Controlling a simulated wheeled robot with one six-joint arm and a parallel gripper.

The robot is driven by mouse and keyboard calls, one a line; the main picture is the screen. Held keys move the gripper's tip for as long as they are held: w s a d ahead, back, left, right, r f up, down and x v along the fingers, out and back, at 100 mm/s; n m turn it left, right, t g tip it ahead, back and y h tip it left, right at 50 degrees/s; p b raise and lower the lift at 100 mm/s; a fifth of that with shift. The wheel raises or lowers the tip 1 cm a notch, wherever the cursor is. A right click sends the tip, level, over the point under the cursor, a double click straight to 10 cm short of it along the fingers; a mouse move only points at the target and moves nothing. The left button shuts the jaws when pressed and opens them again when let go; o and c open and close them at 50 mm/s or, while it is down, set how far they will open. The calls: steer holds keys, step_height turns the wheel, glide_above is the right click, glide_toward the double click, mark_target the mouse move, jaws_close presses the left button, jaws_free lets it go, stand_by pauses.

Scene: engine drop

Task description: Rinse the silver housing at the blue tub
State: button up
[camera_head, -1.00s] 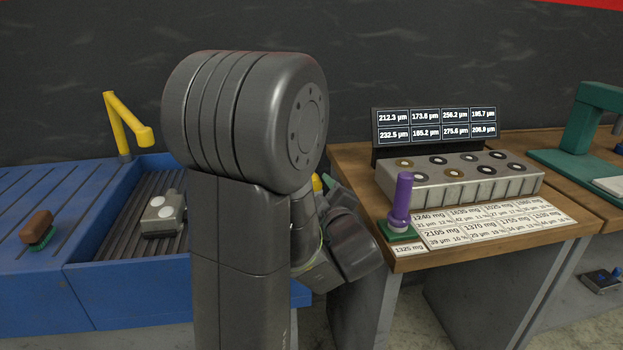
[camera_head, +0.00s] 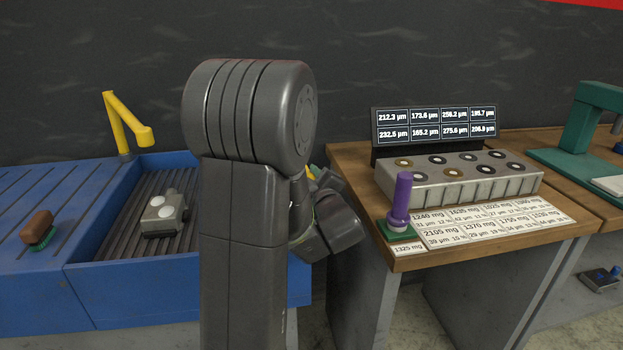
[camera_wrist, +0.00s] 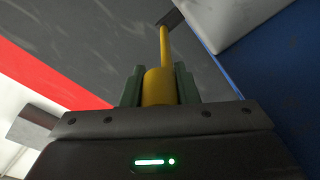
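The silver housing (camera_head: 163,215) is a small grey block with round pale faces. It lies on the ribbed dark floor of the blue tub (camera_head: 110,277), toward the left in the head view. My gripper (camera_wrist: 160,85) has green fingers, shut on a yellow-handled tool (camera_wrist: 158,88). The tool has a thick grip, a thin yellow shaft and a dark end. In the head view my arm hides most of the gripper. Only a bit of yellow and green shows right of the arm, to the right of the housing and apart from it.
A yellow spout (camera_head: 126,122) stands at the tub's back edge. A brown-and-green brush (camera_head: 38,228) lies on the blue ledge at left. The wooden bench (camera_head: 440,258) at right holds a purple-handled stamp (camera_head: 401,203), a grey block with discs (camera_head: 460,180) and a display (camera_head: 435,124).

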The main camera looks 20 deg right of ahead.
jaws_close()
steer(key=shift+r, duration=0.15)
